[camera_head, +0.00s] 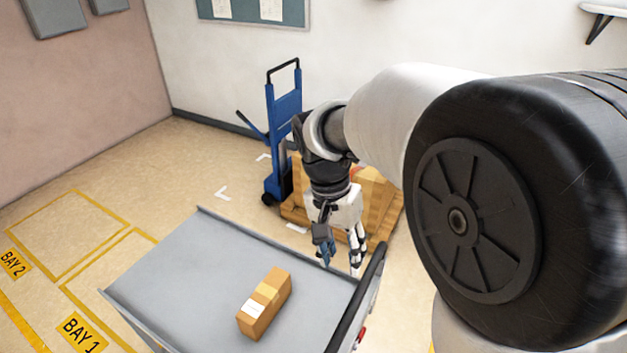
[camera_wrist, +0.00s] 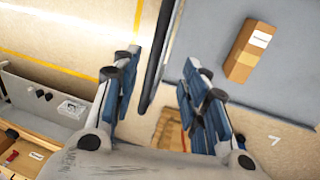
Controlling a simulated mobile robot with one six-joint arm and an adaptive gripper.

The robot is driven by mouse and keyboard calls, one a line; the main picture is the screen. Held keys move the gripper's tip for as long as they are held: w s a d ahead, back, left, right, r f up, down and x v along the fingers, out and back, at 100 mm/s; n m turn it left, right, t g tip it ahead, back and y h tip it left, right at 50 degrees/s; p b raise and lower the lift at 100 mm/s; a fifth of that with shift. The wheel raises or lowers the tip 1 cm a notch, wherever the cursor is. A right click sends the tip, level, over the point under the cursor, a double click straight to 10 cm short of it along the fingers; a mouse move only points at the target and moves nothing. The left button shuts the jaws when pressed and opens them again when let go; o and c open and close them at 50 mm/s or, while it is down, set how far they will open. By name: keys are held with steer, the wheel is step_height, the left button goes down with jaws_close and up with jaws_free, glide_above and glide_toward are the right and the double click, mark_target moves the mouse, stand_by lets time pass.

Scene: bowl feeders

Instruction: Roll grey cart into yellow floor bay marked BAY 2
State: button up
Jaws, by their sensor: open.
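The grey cart (camera_head: 190,275) stands at the bottom centre of the head view, with one cardboard box (camera_head: 264,303) on its flat deck. Its black handle bar (camera_head: 357,300) runs along the right end. In the wrist view the handle (camera_wrist: 158,55) passes between the open fingers, with the deck (camera_wrist: 205,35) to its right. My gripper (camera_head: 341,262) is open and points down near the handle's far end; contact cannot be told. It also shows in the wrist view (camera_wrist: 160,85). The yellow-outlined BAY 2 (camera_head: 62,225) is at the left and looks empty.
The BAY 1 marking (camera_head: 80,332) lies beside BAY 2, close to the cart's left end. A blue hand truck (camera_head: 285,125) and a wooden pallet with boxes (camera_head: 385,205) stand behind the cart. Floor between cart and left wall is clear.

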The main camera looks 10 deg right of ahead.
mark_target(351, 307)
steer(key=d+f+b, duration=0.1)
steer(key=f, duration=0.4)
steer(key=s+f+b, duration=0.1)
steer(key=f+b, duration=0.1)
steer(key=f, duration=0.4)
steer(key=d+f+b, duration=0.1)
steer(key=f+b, duration=0.1)
steer(key=f, duration=0.4)
steer(key=shift+s+d+f, duration=0.15)
steer(key=shift+s+d, duration=0.2)
steer(key=shift+s, duration=0.05)
steer(key=shift+c, duration=0.6)
jaws_close()
